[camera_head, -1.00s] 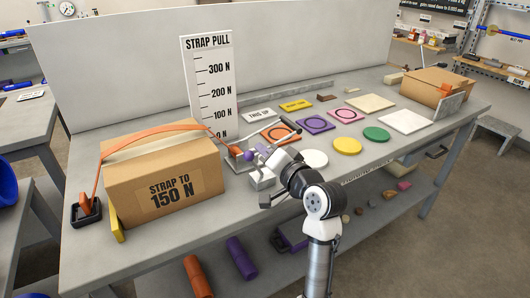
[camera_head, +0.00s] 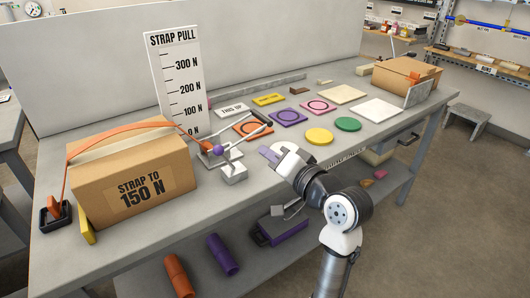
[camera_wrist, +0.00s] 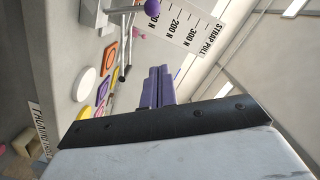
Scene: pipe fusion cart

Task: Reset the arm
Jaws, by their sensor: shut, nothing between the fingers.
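My gripper (camera_head: 269,154) is over the front part of the bench, just right of the strap tensioner (camera_head: 234,173). Its purple fingers show closed together in the wrist view (camera_wrist: 157,88), with nothing between them. The tensioner has a metal lever with a purple ball knob (camera_head: 218,150), and my fingers are apart from it. The knob also shows at the top of the wrist view (camera_wrist: 152,5). My arm is bent and rises from the lower right of the head view.
A cardboard box (camera_head: 98,206) with an orange strap (camera_head: 110,137) over it stands left. The strap pull board (camera_head: 177,70) stands behind. Coloured discs and square plates, including a yellow disc (camera_head: 319,136), lie right. Another box (camera_head: 397,75) is at the far right end.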

